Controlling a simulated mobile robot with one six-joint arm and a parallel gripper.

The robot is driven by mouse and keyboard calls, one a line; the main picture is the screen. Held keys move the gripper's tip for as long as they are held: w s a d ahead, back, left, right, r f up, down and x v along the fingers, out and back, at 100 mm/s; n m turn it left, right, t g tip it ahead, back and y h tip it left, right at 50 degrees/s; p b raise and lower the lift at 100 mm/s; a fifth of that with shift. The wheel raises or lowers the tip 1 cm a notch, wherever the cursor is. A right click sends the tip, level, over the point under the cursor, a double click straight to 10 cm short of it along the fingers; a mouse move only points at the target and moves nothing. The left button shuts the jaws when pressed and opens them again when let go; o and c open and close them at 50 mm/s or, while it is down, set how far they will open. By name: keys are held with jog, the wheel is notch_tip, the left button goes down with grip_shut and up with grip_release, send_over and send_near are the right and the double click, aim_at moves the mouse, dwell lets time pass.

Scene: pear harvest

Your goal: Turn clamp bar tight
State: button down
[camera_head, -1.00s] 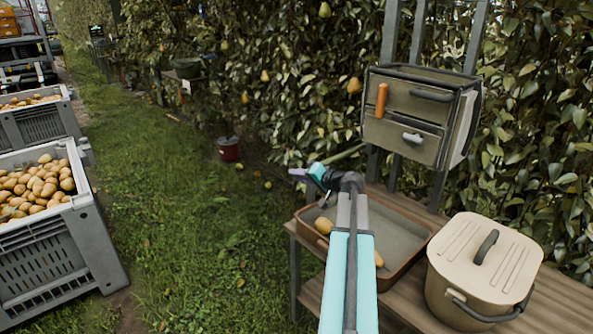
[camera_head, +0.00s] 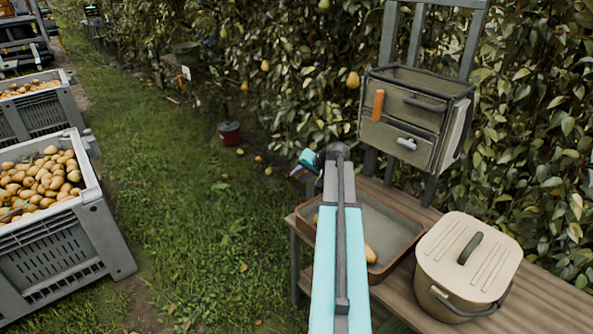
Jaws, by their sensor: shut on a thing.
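My gripper (camera_head: 303,168) is at the end of my teal arm, left of and lower than the grey-green box on the frame, over the far left edge of the brown tray. The wrist partly hides the jaws, and they look small and dark. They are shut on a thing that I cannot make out. I cannot pick out a clamp bar with certainty. The grey-green box (camera_head: 398,135) has an orange upright handle (camera_head: 378,104) and a short pale grey bar (camera_head: 407,143) on its front. My gripper is apart from both.
The brown tray (camera_head: 399,262) with pears lies on a wooden bench (camera_head: 535,305), partly behind my arm. A lidded cream tub (camera_head: 468,262) stands to its right. Grey bins (camera_head: 105,235) of pears stand at left. A red bucket (camera_head: 229,133) sits on the grass. The grass between is mostly open.

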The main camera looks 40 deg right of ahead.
jog(key=shift+w+d+r+g+p, duration=0.1)
jog(key=shift+d+r+g+p, duration=0.15)
jog(key=shift+g+p, duration=0.85)
jog(key=shift+w+d+r+g+p, duration=0.2)
jog(key=shift+g+p, duration=0.45)
jog(key=shift+p, duration=0.85)
jog(key=shift+s+d+r+g+p, duration=0.15)
jog(key=shift+r+g+p, duration=0.15)
jog(key=shift+g+p, duration=0.8)
jog(key=shift+w+f+g+p, duration=0.1)
jog(key=shift+g+p, duration=0.65)
jog(key=shift+p, duration=0.3)
jog(key=shift+a+f+g+p, duration=0.1)
jog(key=shift+g+p, duration=0.45)
jog(key=shift+g, duration=0.15)
jog(key=shift+s, duration=0.2)
jog(key=shift+f+g, duration=0.1)
jog(key=shift+g, duration=0.2)
jog(key=c, duration=1.6)
grip_release()
jog(key=shift+o, duration=0.2)
jog(key=shift+s+a+f, duration=0.1)
jog(key=shift+a+f, duration=0.05)
jog(key=shift+f, duration=0.05)
